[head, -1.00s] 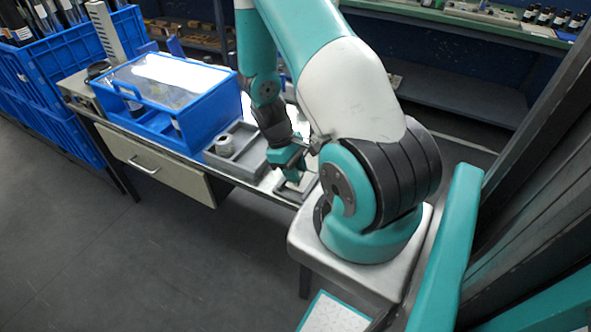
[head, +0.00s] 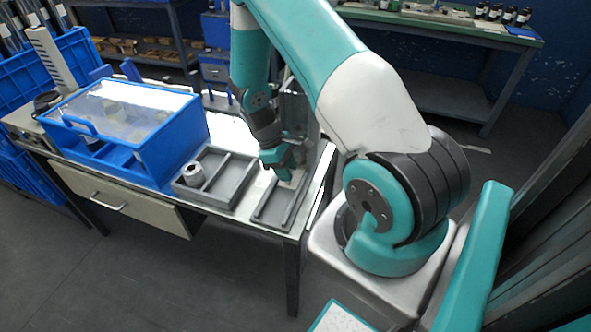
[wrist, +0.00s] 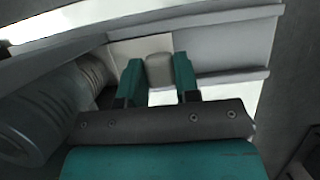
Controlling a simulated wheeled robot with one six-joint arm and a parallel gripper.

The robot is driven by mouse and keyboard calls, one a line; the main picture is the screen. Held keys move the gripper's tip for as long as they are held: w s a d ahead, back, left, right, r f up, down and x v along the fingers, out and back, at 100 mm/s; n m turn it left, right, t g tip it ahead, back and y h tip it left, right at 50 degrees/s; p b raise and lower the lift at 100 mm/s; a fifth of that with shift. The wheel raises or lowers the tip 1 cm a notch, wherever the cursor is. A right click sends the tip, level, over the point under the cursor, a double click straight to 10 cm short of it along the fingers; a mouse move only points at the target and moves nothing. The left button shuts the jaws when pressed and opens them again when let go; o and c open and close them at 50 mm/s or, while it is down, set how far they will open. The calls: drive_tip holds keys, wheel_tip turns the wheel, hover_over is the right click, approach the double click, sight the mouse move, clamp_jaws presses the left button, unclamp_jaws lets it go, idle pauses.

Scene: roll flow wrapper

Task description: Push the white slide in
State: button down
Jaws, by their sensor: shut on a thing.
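The white slide (wrist: 127,49) shows in the wrist view as a pale plate lying in a grey channel, with a blocky beige-grey knob (wrist: 159,70) on it. My gripper (wrist: 158,75) has one teal finger on each side of the knob and is shut on it. In the head view my gripper (head: 283,168) points down at the far end of a grey channel (head: 270,210) near the table's right end. A small pale part of the slide (head: 294,180) shows just beside the fingers there. The rest of the slide is hidden by my gripper.
A grey divided tray (head: 228,188) holding a metal roll (head: 193,174) lies left of the channel. A blue box with a clear lid (head: 120,125) stands farther left. In the wrist view, ribbed cylinders (wrist: 88,76) lie close left of my fingers. Channel rails (wrist: 232,76) run right.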

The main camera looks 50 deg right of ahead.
drive_tip(key=shift+w+d+r, duration=0.1)
drive_tip(key=shift+w+d, duration=0.05)
drive_tip(key=shift+d, duration=0.05)
drive_tip(key=c, duration=0.8)
unclamp_jaws()
drive_tip(key=shift+d, duration=0.1)
drive_tip(key=shift+c, duration=0.2)
drive_tip(key=v, duration=1.7)
drive_tip(key=shift+r+b, duration=0.2)
drive_tip(key=shift+b, duration=0.1)
drive_tip(key=shift+a, duration=0.25)
